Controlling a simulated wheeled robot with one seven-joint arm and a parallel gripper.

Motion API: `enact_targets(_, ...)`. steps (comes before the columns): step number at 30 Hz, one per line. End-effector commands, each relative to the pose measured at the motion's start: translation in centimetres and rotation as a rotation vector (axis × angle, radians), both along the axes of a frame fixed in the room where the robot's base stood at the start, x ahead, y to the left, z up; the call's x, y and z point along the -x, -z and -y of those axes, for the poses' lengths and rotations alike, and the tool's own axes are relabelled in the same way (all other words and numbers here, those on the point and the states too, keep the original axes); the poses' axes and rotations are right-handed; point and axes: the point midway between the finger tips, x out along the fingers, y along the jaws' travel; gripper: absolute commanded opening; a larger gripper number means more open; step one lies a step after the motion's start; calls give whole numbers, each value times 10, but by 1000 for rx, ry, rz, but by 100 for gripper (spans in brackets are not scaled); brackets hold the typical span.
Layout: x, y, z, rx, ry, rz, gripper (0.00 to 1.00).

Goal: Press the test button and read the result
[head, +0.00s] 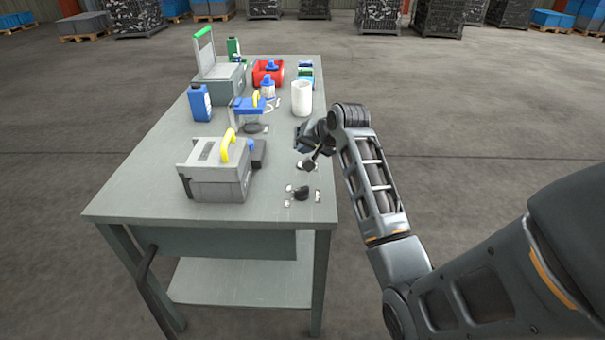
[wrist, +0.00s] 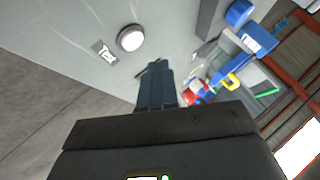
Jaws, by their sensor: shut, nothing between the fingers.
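In the wrist view a round white dome in a dark ring (wrist: 131,38) sits on the grey tabletop, beside a small white label (wrist: 104,52) with dark marks too small to read. The dome looks like the test button or a lamp; I cannot tell which. My gripper (wrist: 154,68) is shut and empty, its fingertips apart from the dome in the picture. In the head view my gripper (head: 312,162) hangs over the table's right edge and partly hides a pale round spot below it. A black round fitting (head: 301,193) with small white labels sits nearer the front. No readable result shows.
On the grey table (head: 130,200) stand a grey box with a yellow handle (head: 215,181), a blue bottle (head: 199,103), a white cup (head: 301,98), a red container (head: 268,72) and a grey case (head: 218,85). Open floor lies right of the table.

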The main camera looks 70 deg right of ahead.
Motion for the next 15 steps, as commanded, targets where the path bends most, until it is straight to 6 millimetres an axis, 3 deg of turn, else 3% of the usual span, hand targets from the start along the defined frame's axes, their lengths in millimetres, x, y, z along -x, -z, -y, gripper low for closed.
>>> enact_targets(6, 0, 18, 0, 0, -1, -1, 0)
enact_targets(15, 0, 19, 0, 0, -1, -1, 0)
